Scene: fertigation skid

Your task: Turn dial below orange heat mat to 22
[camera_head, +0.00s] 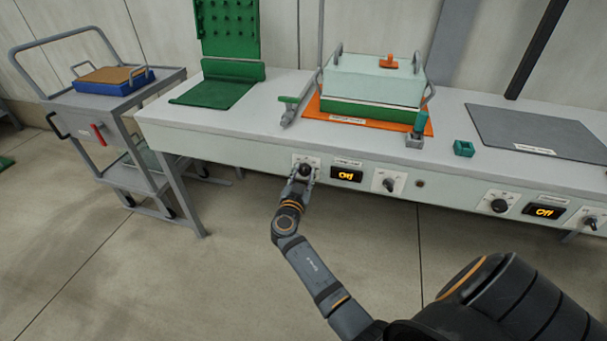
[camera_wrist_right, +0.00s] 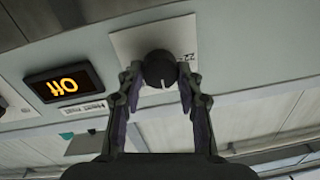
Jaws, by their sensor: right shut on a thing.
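The orange heat mat (camera_head: 311,109) lies on the bench under a green and white lidded box (camera_head: 370,80). Below the mat's left end, on the bench's front panel, is a black dial on a white plate; it shows clearly in the right wrist view (camera_wrist_right: 159,69). My right gripper (camera_head: 304,170) is shut on the dial, one finger on each side; it also shows in the wrist view (camera_wrist_right: 160,80). The dial's white pointer mark faces down in the wrist view. Printed scale marks beside the dial are mostly too small or hidden to read. My left gripper is not in view.
A lit display (camera_head: 346,174) sits right of the dial; upside down in the wrist view (camera_wrist_right: 64,84), it appears to read Off. Another knob (camera_head: 388,184) is farther right. A grey mat (camera_head: 540,131) lies at the bench's right. A trolley (camera_head: 165,90) stands left.

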